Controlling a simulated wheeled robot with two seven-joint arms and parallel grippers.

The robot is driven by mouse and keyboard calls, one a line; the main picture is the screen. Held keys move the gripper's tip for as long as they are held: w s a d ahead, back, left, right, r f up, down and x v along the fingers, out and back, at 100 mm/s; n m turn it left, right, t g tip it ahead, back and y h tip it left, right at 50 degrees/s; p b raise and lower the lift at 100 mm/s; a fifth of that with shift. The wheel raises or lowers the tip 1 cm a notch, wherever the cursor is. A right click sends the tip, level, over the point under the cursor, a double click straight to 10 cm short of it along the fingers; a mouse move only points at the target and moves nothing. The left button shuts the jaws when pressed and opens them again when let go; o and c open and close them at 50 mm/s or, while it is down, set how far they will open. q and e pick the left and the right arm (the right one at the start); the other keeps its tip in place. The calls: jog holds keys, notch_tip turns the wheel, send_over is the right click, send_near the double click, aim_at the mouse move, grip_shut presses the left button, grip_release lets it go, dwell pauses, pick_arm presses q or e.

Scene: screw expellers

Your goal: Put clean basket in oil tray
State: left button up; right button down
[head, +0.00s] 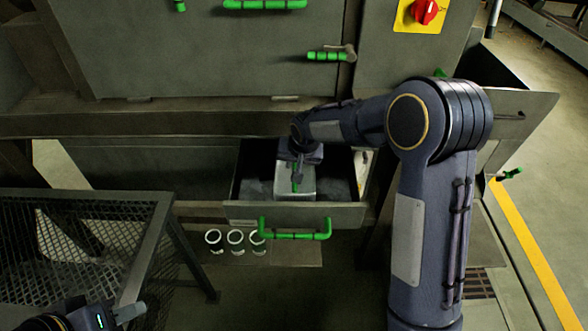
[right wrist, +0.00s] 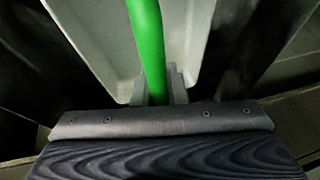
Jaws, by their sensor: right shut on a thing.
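The basket (head: 305,183) is a light grey box with a green handle. It sits within the outline of the open oil tray (head: 240,211), a dark metal drawer with a green front handle; I cannot tell whether it touches the floor of the tray. My right gripper (head: 297,178) is shut on the basket's green handle from above. In the right wrist view the green handle (right wrist: 147,45) runs between the gripper's fingers (right wrist: 160,88), with the basket's pale inside (right wrist: 190,40) beyond. My left gripper (head: 128,312) is at the lower left edge, mostly cut off, and its jaws are unclear.
Several white pipe ends (head: 236,238) are below the tray. The machine's wall (head: 210,55) with green handles rises above. A red switch (head: 425,10) is at top right. The floor in front of the tray is clear.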

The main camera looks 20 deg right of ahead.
notch_tip(320, 180, down, 2)
jog(key=shift+f, duration=0.25)
jog(key=shift+f, duration=0.15)
jog(key=c, duration=1.5)
grip_release()
jog(key=shift+o, duration=0.2)
